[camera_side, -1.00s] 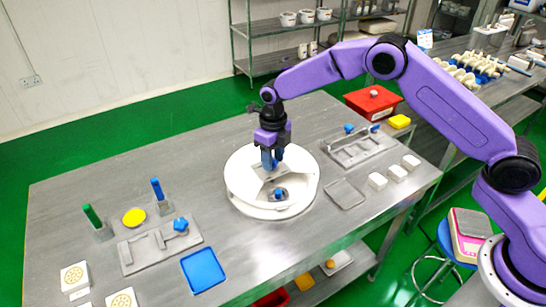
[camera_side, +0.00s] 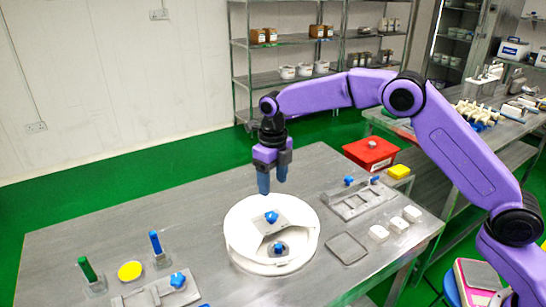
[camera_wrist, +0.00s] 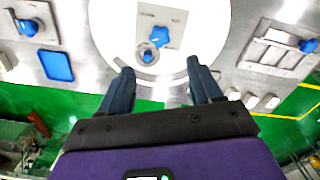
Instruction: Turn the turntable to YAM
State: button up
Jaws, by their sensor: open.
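The white round turntable (camera_side: 237,240) stands mid-table. A grey plate on its top carries a blue star-shaped knob (camera_side: 271,217). A lower opening in its front shows a second blue knob (camera_side: 279,248). The wrist view also shows the turntable (camera_wrist: 110,35), with the star knob (camera_wrist: 160,37) and the round blue knob (camera_wrist: 148,56) close together. My gripper (camera_side: 273,188) is above the turntable, fingers pointing down, apart from the knobs. In the wrist view its two fingers (camera_wrist: 160,72) are spread with nothing between them. No YAM lettering can be read.
A metal fixture (camera_side: 357,200) with blue knobs and several white blocks (camera_side: 396,225) lie right of the turntable. A red box (camera_side: 369,154) and yellow block (camera_side: 400,172) sit behind. Green and blue upright handles (camera_side: 155,243) stand at left.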

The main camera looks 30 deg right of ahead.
notch_tip(320, 180, up, 7)
dwell(0.3)
jog(key=shift+f, duration=0.1)
